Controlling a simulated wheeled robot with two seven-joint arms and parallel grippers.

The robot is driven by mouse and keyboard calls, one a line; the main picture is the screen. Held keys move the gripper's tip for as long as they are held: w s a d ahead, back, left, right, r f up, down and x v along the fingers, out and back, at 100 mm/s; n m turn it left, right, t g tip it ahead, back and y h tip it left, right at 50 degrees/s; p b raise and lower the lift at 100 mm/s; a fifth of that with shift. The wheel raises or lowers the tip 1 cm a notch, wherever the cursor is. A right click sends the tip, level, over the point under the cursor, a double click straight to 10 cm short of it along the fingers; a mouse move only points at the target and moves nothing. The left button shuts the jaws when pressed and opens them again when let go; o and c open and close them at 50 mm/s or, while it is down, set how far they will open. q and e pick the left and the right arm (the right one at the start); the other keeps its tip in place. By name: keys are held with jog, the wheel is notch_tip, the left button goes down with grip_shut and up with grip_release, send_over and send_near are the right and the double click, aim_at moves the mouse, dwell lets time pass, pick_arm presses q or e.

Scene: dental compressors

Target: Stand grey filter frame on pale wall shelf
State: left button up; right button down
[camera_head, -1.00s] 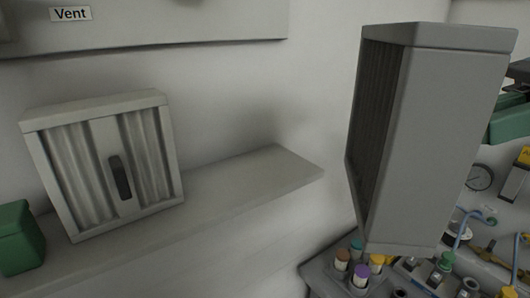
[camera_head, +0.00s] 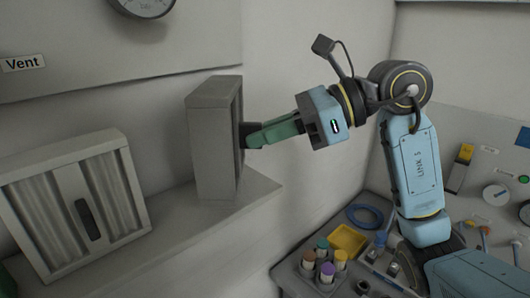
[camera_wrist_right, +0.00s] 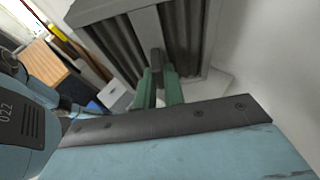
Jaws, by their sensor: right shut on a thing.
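The grey filter frame (camera_head: 208,150) is upright at the right end of the pale wall shelf (camera_head: 185,225), seen mostly from its side in the head view. Its lower edge is at the shelf top; I cannot tell whether it rests there or hovers just above. My right gripper (camera_head: 247,135) comes in from the right, with green fingers shut on the dark handle of the frame. In the right wrist view, the green fingers (camera_wrist_right: 160,85) close on the handle in front of the pleated frame (camera_wrist_right: 175,30). My left gripper is not in view.
A second pleated frame (camera_head: 128,188) with a dark handle leans at the left of the shelf. A wall panel with a "Vent" label (camera_head: 22,64) and gauge hangs above. Below right, a bench holds colour-capped bottles (camera_head: 327,272), a yellow tray (camera_head: 347,240) and a blue hose ring (camera_head: 364,216).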

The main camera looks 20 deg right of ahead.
aim_at(241, 167)
notch_tip(241, 167, down, 4)
jog(key=shift+r, duration=0.25)
jog(key=shift+w+a+f+p, duration=0.1)
jog(key=shift+w+f+p, duration=0.05)
jog(key=shift+f+p, duration=0.15)
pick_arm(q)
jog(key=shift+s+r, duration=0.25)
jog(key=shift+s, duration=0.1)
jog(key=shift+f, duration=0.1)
pick_arm(e)
jog(key=shift+f+b, duration=0.2)
jog(key=shift+b, duration=0.1)
jog(key=c, duration=1.5)
grip_release()
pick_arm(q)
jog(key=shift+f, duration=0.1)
pick_arm(e)
jog(key=shift+r, duration=0.1)
